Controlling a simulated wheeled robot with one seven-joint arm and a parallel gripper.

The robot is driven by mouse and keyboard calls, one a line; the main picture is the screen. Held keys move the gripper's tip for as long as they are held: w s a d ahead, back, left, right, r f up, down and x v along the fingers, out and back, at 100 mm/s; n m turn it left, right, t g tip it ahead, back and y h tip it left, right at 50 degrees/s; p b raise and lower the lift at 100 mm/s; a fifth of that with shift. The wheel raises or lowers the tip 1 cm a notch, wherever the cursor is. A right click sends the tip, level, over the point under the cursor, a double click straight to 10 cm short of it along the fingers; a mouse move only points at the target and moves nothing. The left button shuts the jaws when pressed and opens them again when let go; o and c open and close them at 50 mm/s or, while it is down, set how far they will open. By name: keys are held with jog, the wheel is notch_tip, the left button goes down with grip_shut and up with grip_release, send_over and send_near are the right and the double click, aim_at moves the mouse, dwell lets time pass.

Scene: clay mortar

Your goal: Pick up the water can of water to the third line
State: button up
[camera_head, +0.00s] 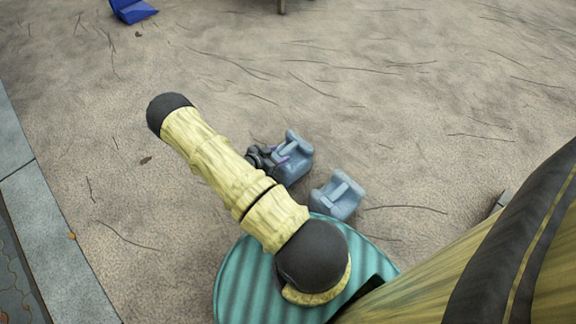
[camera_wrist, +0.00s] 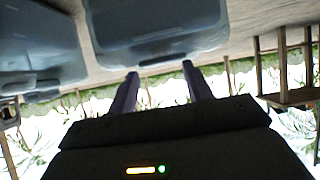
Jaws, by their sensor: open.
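Two blue-grey water cans with moulded handles stand on sandy ground in the head view. The farther can (camera_head: 297,164) is right beside my gripper (camera_head: 280,160); the nearer can (camera_head: 335,198) is to its lower right. In the upside-down wrist view, one can (camera_wrist: 155,30) fills the top middle, beyond my gripper (camera_wrist: 160,84). The other can (camera_wrist: 38,48) is at the upper left. My two purple fingers are apart, with nothing seen between them. Touching cannot be told. No water level or line marks are visible on either can.
A teal ribbed round surface (camera_head: 240,285) lies below my arm. A blue object (camera_head: 133,10) is at the far upper left. Stone edging (camera_head: 50,240) runs along the left. A wooden structure (camera_wrist: 283,70) shows at right in the wrist view. Open sand lies beyond the cans.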

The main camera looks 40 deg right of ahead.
aim_at(286, 149)
dwell(0.3)
jog(key=b+x, duration=0.4)
jog(key=shift+w+f, duration=0.15)
jog(key=shift+w, duration=0.2)
jog(key=shift+d+f, duration=0.1)
jog(key=shift+d, duration=0.45)
grip_shut()
jog(key=shift+w, duration=0.1)
dwell(0.9)
jog(key=shift+d+r, duration=0.1)
jog(key=shift+r, duration=0.2)
